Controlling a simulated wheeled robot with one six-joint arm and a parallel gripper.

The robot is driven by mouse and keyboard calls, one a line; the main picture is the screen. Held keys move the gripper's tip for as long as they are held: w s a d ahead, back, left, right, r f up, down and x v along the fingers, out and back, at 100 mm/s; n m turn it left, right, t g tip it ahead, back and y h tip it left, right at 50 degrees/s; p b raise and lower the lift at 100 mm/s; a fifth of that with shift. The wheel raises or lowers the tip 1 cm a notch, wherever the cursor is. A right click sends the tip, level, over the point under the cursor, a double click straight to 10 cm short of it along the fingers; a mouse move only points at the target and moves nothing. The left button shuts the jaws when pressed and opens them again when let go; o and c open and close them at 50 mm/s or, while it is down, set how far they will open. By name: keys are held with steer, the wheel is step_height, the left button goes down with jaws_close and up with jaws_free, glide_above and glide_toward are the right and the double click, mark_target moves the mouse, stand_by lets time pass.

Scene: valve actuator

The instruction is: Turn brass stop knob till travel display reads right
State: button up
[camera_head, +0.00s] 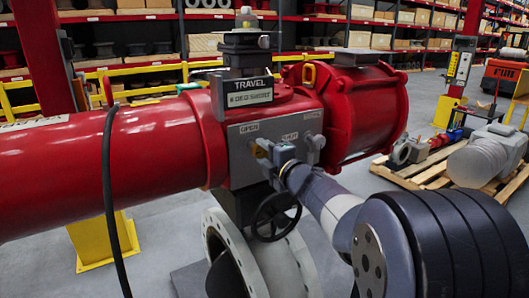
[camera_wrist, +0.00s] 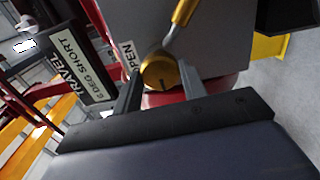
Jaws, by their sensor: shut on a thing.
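The brass stop knob (camera_wrist: 160,72) is a round brass disc with a dark slot mark, beside the word OPEN on a grey plate. In the head view the brass knob (camera_head: 258,150) shows partly beyond my gripper. My gripper (camera_wrist: 158,80) has one finger on each side of the knob and is shut on it. The travel display (camera_wrist: 84,62) is a sign with a white strip that appears to read 6 DEG SHORT. In the head view the travel display (camera_head: 248,93) stands above the grey plate, its strip too small to read surely.
The red actuator cylinder (camera_head: 110,160) fills the left, with a black cable (camera_head: 108,190) hanging before it. A handwheel (camera_head: 276,215) and a large pipe flange (camera_head: 285,270) are below. A pallet (camera_head: 428,178) with equipment stands at right. Grey floor is open between.

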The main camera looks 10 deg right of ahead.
stand_by(0.3)
steer(key=o, duration=1)
steer(key=shift+s, duration=0.15)
steer(key=b+v, duration=0.2)
steer(key=v, duration=0.8)
steer(key=shift+s+d, duration=0.1)
steer(key=shift+s, duration=0.15)
